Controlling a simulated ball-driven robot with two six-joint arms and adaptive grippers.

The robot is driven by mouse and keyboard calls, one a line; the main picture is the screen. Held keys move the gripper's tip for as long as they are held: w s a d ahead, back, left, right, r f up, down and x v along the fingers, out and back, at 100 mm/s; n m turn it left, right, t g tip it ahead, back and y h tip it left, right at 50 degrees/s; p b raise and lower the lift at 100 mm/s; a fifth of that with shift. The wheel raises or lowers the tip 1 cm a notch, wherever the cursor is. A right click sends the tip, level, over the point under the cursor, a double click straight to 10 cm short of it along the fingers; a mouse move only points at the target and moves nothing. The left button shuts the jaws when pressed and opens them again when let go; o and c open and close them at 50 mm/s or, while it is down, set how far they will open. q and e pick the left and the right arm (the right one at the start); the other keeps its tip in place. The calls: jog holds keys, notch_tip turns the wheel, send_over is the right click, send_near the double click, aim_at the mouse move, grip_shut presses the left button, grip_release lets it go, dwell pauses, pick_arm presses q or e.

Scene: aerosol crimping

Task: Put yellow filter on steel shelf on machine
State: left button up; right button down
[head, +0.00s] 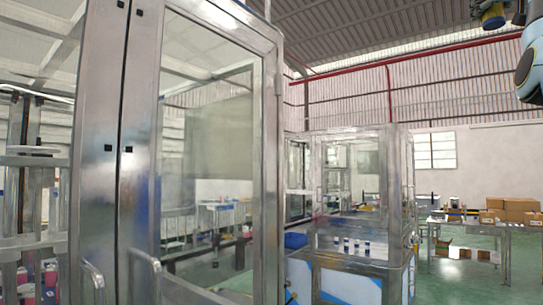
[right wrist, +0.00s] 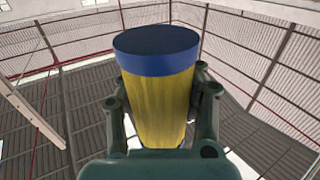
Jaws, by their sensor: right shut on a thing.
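The yellow filter (right wrist: 158,105) has a dark blue band and top and stands between the fingers of my right gripper (right wrist: 160,88) in the right wrist view. The fingers are shut on its sides. A large steel-framed machine with glass doors (head: 205,150) fills the left half of the head view. I cannot tell which part is the steel shelf. My left gripper is out of view.
A second glass enclosure (head: 352,185) on a white and blue base stands in the middle. A metal table (head: 480,228) with cardboard boxes (head: 513,207) is at the right. Green floor (head: 465,278) is open at the lower right. Steel door handles (head: 143,272) stick out at the lower left.

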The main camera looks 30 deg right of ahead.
jog(key=shift+s+d+f+h, duration=0.3)
jog(key=shift+s+d+f, duration=0.2)
jog(key=shift+s+d, duration=0.15)
jog(key=w+a+f, duration=0.2)
jog(key=w+a, duration=0.3)
jog(key=w, duration=0.7)
jog(key=w+a+f+n+t+y, duration=0.3)
jog(key=w+a+f+y, duration=0.1)
jog(key=w+a+f, duration=1)
jog(key=w+a+f+n+t+y, duration=0.1)
jog(key=w+a+f+n+y, duration=0.3)
jog(key=a+f, duration=0.55)
jog(key=s+a+f+n+y, duration=0.1)
jog(key=a+f+n+y, duration=0.1)
jog(key=a+f+y, duration=0.5)
jog(key=s+a+f+n+y, duration=0.2)
jog(key=a+f, duration=0.7)
jog(key=f, duration=0.5)
jog(key=shift+s+a+f+n+g+y, duration=0.35)
jog(key=shift+s+a+f+n+y, duration=0.6)
jog(key=shift+s+a+f, duration=2.55)
jog(key=shift+s+a+f+n+g+y, duration=0.5)
jog(key=shift+s+a+f+y, duration=1.25)
jog(key=shift+s+a, duration=3.05)
notch_tip(320, 180, down, 26)
jog(key=w+a+h+b, duration=0.1)
jog(key=w+a+b, duration=0.1)
jog(key=b, duration=2.2)
jog(key=shift+a, duration=0.15)
